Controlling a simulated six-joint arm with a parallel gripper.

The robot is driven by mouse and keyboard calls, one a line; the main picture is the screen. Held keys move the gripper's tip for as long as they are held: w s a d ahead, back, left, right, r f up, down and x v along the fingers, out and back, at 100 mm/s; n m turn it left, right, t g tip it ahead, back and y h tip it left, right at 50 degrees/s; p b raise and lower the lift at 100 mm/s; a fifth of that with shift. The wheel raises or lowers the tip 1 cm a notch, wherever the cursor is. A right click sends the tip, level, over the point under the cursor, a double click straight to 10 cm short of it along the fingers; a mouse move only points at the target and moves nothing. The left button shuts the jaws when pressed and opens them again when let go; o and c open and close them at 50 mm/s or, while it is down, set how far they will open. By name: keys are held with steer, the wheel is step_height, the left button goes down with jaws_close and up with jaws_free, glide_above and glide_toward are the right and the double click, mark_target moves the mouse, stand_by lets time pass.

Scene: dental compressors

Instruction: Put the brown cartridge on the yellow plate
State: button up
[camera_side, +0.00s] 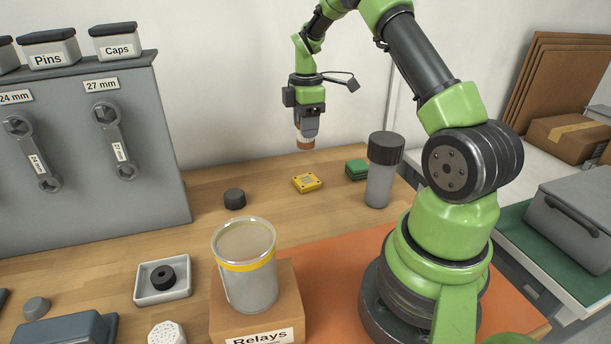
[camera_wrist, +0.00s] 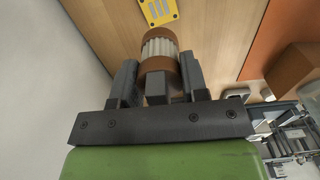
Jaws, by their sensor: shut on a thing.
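My gripper (camera_side: 306,130) is shut on the brown cartridge (camera_side: 305,143) and holds it in the air above the table. In the wrist view the cartridge (camera_wrist: 158,47) shows brown ends and a pale ribbed middle between the two fingers of my gripper (camera_wrist: 156,82). The yellow plate (camera_side: 307,182) lies flat on the wooden table, below the cartridge in the side view. Part of the plate (camera_wrist: 158,12) also shows at the top of the wrist view, beyond the cartridge. The cartridge is apart from the plate.
A green block (camera_side: 356,169) and a tall grey cylinder with a dark lid (camera_side: 379,185) stand right of the plate. A dark round piece (camera_side: 235,199) lies to its left. A clear jar (camera_side: 245,285) stands on a box at the front. Bare wood surrounds the plate.

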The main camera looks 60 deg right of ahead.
step_height(320, 180, down, 9)
steer(key=shift+d+f, duration=0.1)
steer(key=shift+f, duration=0.1)
stand_by(0.3)
steer(key=shift+f, duration=0.1)
steer(key=o, duration=0.9)
